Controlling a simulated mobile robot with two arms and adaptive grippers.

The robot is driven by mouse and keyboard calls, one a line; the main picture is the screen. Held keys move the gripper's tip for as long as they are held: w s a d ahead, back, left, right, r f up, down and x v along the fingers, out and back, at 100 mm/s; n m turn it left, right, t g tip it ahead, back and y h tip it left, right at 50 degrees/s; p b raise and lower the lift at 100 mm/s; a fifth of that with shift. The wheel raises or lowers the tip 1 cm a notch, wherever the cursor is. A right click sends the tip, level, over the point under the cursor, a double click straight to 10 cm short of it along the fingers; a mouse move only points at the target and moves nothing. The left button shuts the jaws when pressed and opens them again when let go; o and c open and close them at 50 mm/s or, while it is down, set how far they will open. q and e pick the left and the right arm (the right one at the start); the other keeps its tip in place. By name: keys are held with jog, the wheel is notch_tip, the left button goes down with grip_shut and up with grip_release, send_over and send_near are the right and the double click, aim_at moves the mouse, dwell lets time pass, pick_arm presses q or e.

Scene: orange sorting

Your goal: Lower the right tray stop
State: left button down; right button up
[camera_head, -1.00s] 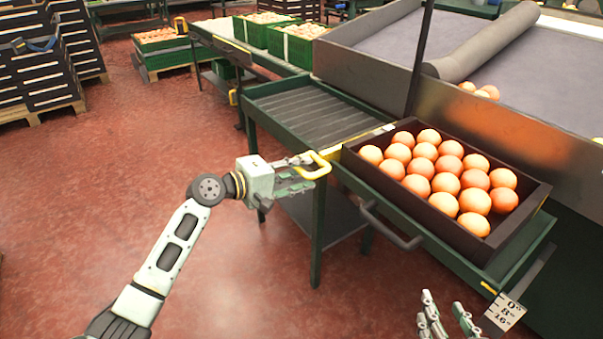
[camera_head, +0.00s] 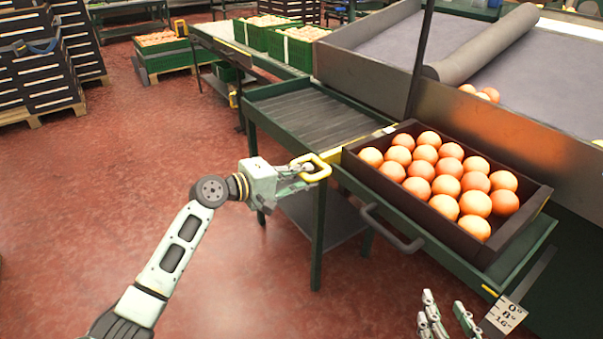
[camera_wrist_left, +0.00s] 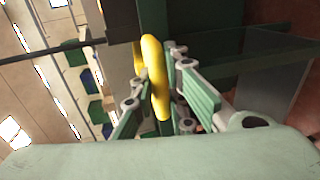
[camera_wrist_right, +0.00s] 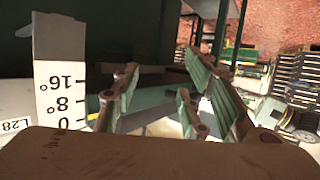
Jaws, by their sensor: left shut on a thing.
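My left gripper (camera_head: 303,172) is shut on this handle. In the left wrist view the yellow handle (camera_wrist_left: 155,80) stands between the fingers of the left gripper (camera_wrist_left: 160,100). Much of the bar is hidden by the crate and the table rim. My right gripper (camera_head: 450,320) is open and empty at the bottom right; its spread fingers also show in the right wrist view (camera_wrist_right: 160,85).
The dark crate (camera_head: 410,205) of orange round items stands on the green table (camera_head: 500,275). A dark bar handle (camera_head: 400,240) juts from the table's front. A scale plate (camera_head: 505,314) marked 0, 8 and 16 degrees hangs near my right gripper. Slatted bed (camera_head: 315,118) left of the crate is empty.

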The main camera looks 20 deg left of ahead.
pick_arm(q)
jog(key=shift+f, duration=0.2)
notch_tip(320, 180, down, 5)
jog(key=b, duration=0.2)
jog(key=shift+b, duration=0.35)
pick_arm(e)
notch_tip(320, 180, up, 13)
jog(key=w+a+t+y, duration=0.1)
jog(key=a+t+y, duration=0.1)
jog(key=t, duration=0.5)
jog(key=shift+f, duration=0.15)
pick_arm(q)
jog(key=shift+s, duration=0.1)
jog(key=c, duration=1.7)
grip_release()
jog(key=shift+a, duration=0.1)
jog(key=shift+c, duration=0.2)
jog(key=shift+r, duration=0.1)
jog(key=shift+r, duration=0.1)
